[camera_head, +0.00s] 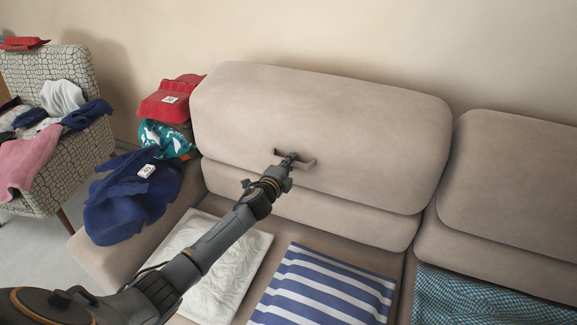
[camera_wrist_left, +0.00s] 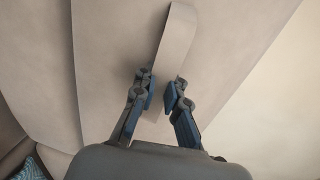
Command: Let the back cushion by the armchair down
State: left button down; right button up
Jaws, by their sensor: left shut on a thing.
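The beige back cushion (camera_head: 330,115) nearest the armchair (camera_head: 70,65) sits at the back left of the sofa. Its top stands higher in the picture than the back cushion to its right (camera_head: 515,185). A strap handle (camera_head: 309,164) is on its front face. My left gripper (camera_head: 291,160) is at this strap. In the left wrist view the fingers (camera_wrist_left: 163,92) are on both sides of the strap (camera_wrist_left: 176,38), shut on it. The strap's lower end is partly hidden by the fingers. My right gripper is in neither view.
Dark blue cloth (camera_head: 130,200), a teal patterned bundle (camera_head: 160,137) and a red one (camera_head: 168,103) are piled on the sofa's left arm. Clothes (camera_head: 30,155) cover the armchair.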

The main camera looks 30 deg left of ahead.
pick_arm(q)
jog(key=shift+w+f+b, duration=0.15)
jog(key=shift+w+b, duration=0.25)
jog(key=shift+w, duration=1.2)
jog(key=c, duration=1.5)
grip_release()
jog(key=shift+s, duration=0.1)
jog(key=shift+o, duration=0.9)
jog(key=shift+r, duration=0.2)
jog(key=shift+a+r, duration=0.1)
jog(key=shift+r, duration=0.1)
jog(key=s+r+p, duration=0.1)
jog(key=s+p, duration=0.3)
jog(key=s, duration=0.5)
jog(key=shift+d+p, duration=0.25)
jog(key=shift+p, duration=0.1)
